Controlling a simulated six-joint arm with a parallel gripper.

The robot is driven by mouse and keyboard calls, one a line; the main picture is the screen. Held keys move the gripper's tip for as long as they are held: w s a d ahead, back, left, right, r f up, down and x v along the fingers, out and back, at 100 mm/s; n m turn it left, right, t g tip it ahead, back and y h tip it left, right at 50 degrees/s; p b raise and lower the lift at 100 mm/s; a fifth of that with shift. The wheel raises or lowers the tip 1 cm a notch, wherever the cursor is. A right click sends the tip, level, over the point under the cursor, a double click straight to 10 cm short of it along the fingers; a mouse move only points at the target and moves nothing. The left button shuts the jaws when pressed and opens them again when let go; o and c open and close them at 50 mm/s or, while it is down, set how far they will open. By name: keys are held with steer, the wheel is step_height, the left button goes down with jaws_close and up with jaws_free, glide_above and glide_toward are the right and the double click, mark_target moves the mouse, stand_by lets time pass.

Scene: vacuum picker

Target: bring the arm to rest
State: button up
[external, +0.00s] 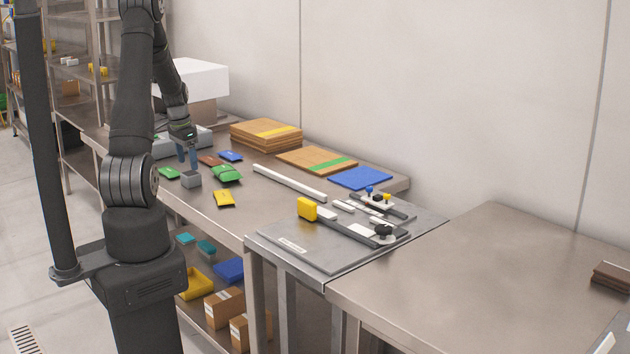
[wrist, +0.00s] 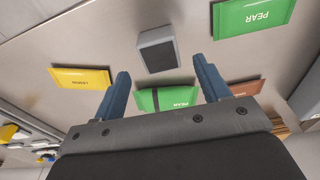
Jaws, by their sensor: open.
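My gripper (external: 187,154) is over the far left part of the steel table, among several small colored packets. In the wrist view its two blue fingers (wrist: 162,90) are spread apart with nothing held between them. A yellow packet (wrist: 82,78) lies to the left, and another green PEAR packet (wrist: 254,16) at the upper right of the wrist view.
Cardboard stacks (external: 266,135) and a blue sheet (external: 360,178) lie along the wall side. A white bar (external: 289,183) crosses the table. A grey fixture plate (external: 330,252) holds clamps and a yellow block (external: 307,209). The steel surface (external: 490,260) at the right is mostly clear.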

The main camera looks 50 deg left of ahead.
mark_target(190, 174)
steer(key=f, duration=0.6)
steer(key=shift+w, duration=0.35)
step_height(190, 174, up, 5)
steer(key=shift+f, duration=0.1)
steer(key=w+d+r, duration=0.3)
steer(key=d+r, duration=0.4)
steer(key=d, duration=0.5)
steer(key=w+d+m, duration=0.5)
steer(key=w+d, duration=0.8)
steer(key=d, duration=0.4)
steer(key=w+d+m, duration=0.2)
steer(key=d, duration=0.8)
steer(key=w+d+r+m+h, duration=0.1)
steer(key=w+d+m, duration=0.1)
steer(key=d, duration=0.9)
steer(key=shift+d, duration=0.15)
stand_by(0.5)
